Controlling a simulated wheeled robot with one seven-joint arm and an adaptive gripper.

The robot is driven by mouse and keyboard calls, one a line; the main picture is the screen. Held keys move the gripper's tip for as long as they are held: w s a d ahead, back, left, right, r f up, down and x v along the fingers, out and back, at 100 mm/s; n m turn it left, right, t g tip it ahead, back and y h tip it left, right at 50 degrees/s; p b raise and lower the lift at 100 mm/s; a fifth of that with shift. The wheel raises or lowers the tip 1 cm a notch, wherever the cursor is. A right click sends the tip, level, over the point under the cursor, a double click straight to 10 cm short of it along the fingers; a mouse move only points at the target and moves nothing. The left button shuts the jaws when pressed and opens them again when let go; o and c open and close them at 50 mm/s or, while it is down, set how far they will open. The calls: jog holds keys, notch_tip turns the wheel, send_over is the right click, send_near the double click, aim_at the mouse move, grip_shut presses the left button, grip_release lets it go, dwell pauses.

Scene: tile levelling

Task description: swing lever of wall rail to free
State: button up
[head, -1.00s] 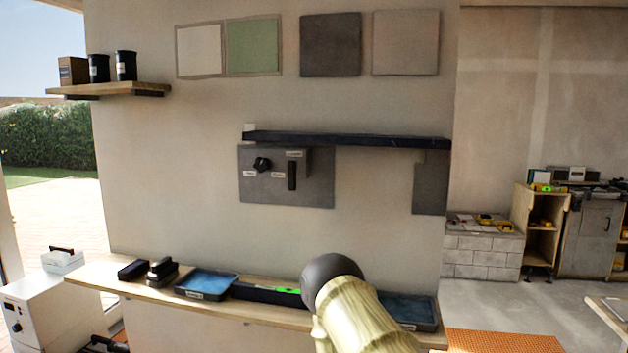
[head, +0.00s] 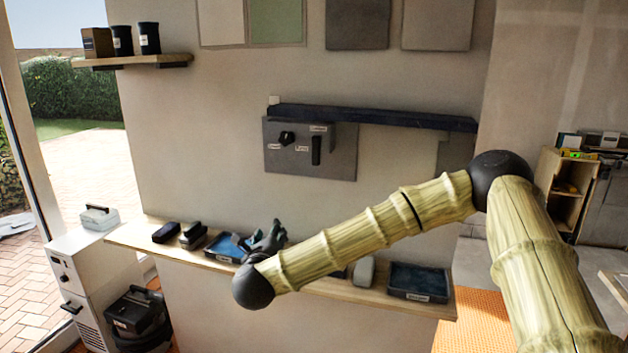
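The wall rail (head: 375,118) is a long dark bar fixed across the wall. A grey panel (head: 340,165) hangs under its left end. On the panel are a black knob (head: 287,138) and a black upright lever (head: 316,151), with small white labels too small to read surely. My gripper (head: 262,240) is dark and sits in front of the ledge, below and left of the panel, apart from the lever. Its fingers are small and partly hidden by my wrist, so its opening is unclear.
A wooden ledge (head: 415,307) below holds blue trays (head: 418,280) and dark blocks (head: 166,232). A shelf with canisters (head: 122,62) is at the upper left. Sample tiles (head: 357,24) hang above the rail. The wall between panel and ledge is clear.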

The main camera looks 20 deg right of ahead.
aim_at(315, 156)
jog(key=w+d+r+m+g+h+p, duration=0.1)
jog(key=d+r+m+h, duration=0.2)
jog(key=d+r+m, duration=0.35)
jog(key=w+d+r+m+h, duration=0.1)
jog(key=d+r+m+h, duration=0.15)
jog(key=r, duration=0.75)
jog(key=shift+m+y, duration=0.25)
jog(key=shift+m, duration=0.15)
jog(key=p+x, duration=0.1)
jog(key=x, duration=0.2)
jog(key=p+x, duration=0.3)
jog(key=x, duration=0.2)
jog(key=shift+w+d+r+p, duration=0.15)
jog(key=shift+d+r+p, duration=0.15)
jog(key=shift+d+p, duration=0.1)
jog(key=shift+w+d+f, duration=0.15)
jog(key=shift+w+d, duration=0.2)
jog(key=shift+w, duration=0.3)
grip_shut()
